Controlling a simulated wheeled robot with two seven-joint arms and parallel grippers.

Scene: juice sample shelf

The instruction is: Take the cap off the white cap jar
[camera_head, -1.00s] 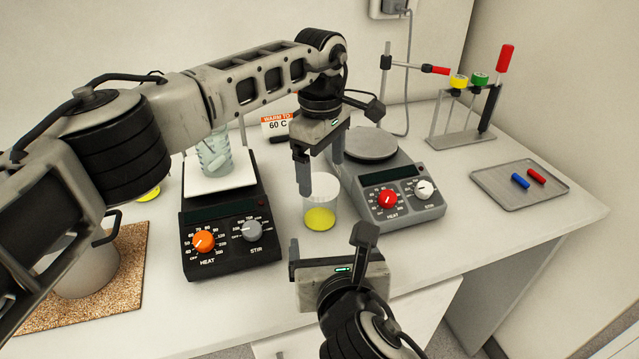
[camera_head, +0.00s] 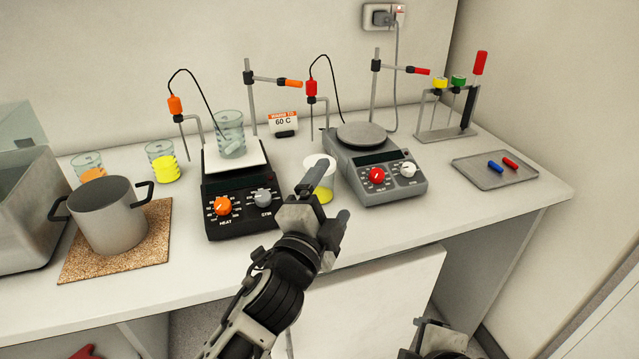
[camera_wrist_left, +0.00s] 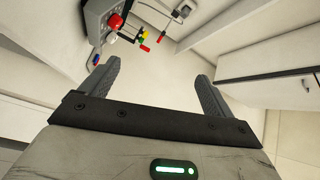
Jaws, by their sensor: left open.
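A small clear container (camera_head: 326,193) with yellow contents stands in front of the gap between the two hot plates in the head view. My left gripper (camera_head: 327,201) is open and partly covers this container. The left wrist view shows its two fingers apart with nothing between them (camera_wrist_left: 155,85). My right gripper (camera_head: 438,338) shows only partly at the bottom edge, and its fingers are not clear.
A black hot plate (camera_head: 240,222) carries a beaker (camera_head: 229,135); a grey hot plate (camera_head: 385,190) stands to its right. A pot (camera_head: 107,222) sits on a cork mat (camera_head: 145,255) at left. A tray (camera_head: 480,178) holds red and blue pieces. The bench front right is clear.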

